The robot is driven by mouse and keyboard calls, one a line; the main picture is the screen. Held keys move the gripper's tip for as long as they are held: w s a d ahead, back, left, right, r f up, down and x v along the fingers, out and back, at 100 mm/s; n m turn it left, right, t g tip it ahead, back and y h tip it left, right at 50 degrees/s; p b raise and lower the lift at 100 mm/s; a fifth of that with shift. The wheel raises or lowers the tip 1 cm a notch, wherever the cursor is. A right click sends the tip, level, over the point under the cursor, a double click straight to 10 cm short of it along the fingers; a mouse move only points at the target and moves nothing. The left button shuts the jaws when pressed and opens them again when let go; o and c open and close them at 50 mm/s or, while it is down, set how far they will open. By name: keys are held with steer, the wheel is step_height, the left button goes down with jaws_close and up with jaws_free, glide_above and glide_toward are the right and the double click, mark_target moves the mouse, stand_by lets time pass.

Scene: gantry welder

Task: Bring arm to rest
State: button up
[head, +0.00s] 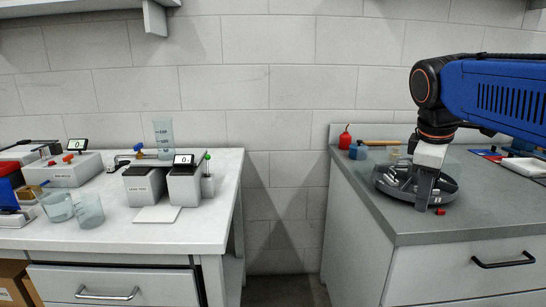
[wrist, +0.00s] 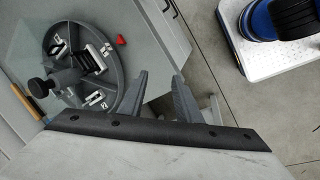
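My arm, blue with a black wrist, reaches in from the right in the head view. My gripper (head: 424,200) points down over the grey right-hand counter, in front of a dark round slotted tray (head: 388,184). In the wrist view my gripper (wrist: 161,76) has its two grey fingers apart, with nothing between them. The round tray (wrist: 45,65) lies to the left of the fingers there, with several labelled compartments and a black knob. The exact height of the fingers above the counter cannot be told.
The white left-hand table (head: 190,232) carries glass beakers (head: 89,211) and display devices (head: 185,180). A gap separates the two counters.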

steer(key=s+a+f+m+t+y, duration=0.1)
steer(key=s+f+m, duration=0.4)
steer(key=f, duration=0.5)
steer(key=s+a+f+m+t+y, duration=0.1)
steer(key=s+a+f+m, duration=0.2)
steer(key=s+f, duration=0.7)
steer(key=shift+a+m, duration=0.4)
steer(key=shift+m, duration=0.6)
steer(key=shift+s+r, duration=0.1)
